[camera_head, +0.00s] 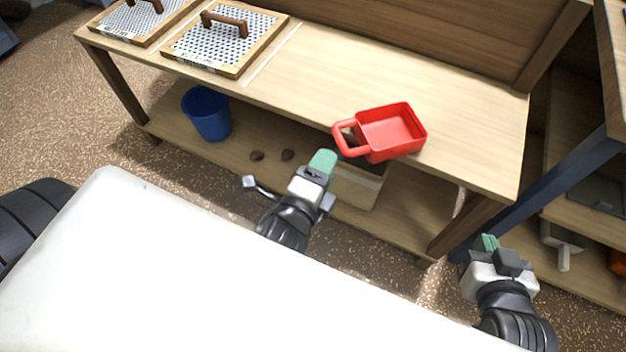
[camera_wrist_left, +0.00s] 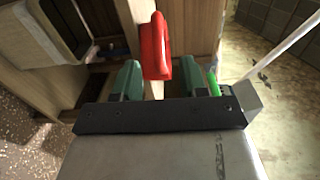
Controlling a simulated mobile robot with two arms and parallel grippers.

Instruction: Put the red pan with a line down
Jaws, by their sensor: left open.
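A red pan (camera_head: 392,133), square with a loop handle, is at the front edge of the wooden bench in the head view. Its handle points left and sticks out over the edge. I cannot make out a line on the pan. My left gripper (camera_head: 323,163) is just below and left of the handle, its green fingers open. In the left wrist view the red handle (camera_wrist_left: 155,50) appears ahead of the gap between the open fingers (camera_wrist_left: 171,80); contact is not visible. My right gripper (camera_head: 487,244) is low at the right, away from the pan; its jaw gap is hidden.
The wooden bench top (camera_head: 335,70) is clear left of and behind the pan. Two perforated boards with brown handles (camera_head: 225,38) lie at its left end. A blue bucket (camera_head: 206,113) and dark lumps (camera_head: 288,155) are on the lower shelf. Another shelf unit (camera_head: 585,165) stands right.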

